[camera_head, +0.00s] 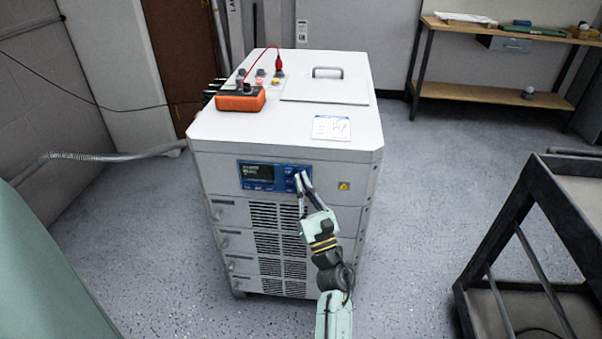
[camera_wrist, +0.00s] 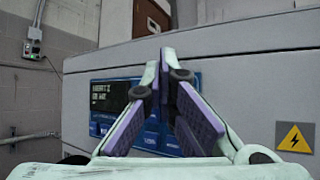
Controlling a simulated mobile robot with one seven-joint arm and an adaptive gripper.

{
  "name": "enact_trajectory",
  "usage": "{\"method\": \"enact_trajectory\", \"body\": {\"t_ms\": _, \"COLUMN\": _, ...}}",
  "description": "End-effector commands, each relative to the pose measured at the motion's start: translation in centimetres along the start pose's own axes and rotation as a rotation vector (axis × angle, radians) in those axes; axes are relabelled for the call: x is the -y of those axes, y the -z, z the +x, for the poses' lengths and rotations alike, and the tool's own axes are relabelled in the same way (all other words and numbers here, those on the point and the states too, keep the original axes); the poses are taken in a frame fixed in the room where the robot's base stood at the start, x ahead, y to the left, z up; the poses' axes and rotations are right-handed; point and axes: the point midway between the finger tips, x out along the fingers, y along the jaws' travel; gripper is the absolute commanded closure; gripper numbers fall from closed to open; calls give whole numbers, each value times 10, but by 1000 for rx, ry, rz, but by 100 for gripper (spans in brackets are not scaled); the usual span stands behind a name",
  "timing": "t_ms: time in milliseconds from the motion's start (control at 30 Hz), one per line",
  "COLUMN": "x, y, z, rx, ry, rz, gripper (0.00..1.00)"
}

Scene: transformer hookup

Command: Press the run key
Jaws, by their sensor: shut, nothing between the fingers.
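The blue control panel (camera_head: 272,176) with a small dark screen (camera_head: 257,172) is on the upper front of the white cabinet (camera_head: 290,120). My gripper (camera_head: 301,175) is shut and empty, its fingertips at the right part of the panel, over the keys there. In the wrist view the fingertips (camera_wrist: 167,60) meet in front of the panel (camera_wrist: 140,115), with the lit screen (camera_wrist: 109,97) to their left. I cannot tell whether the tips touch the panel. The run key cannot be made out; the fingers cover part of the keys.
An orange meter (camera_head: 241,100) with a red lead sits on the cabinet top, beside a lid with a handle (camera_head: 328,72) and a paper card (camera_head: 331,127). A yellow warning label (camera_wrist: 294,138) is right of the panel. A dark cart (camera_head: 545,215) stands at right.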

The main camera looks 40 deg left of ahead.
Motion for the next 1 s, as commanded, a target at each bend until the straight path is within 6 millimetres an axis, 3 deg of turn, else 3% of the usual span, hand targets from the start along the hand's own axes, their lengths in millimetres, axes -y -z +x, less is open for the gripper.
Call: {"method": "enact_trajectory", "body": {"t_ms": 1000, "x": 6, "y": 7, "z": 8, "rx": 0, "ry": 1, "rz": 1, "gripper": 100}}
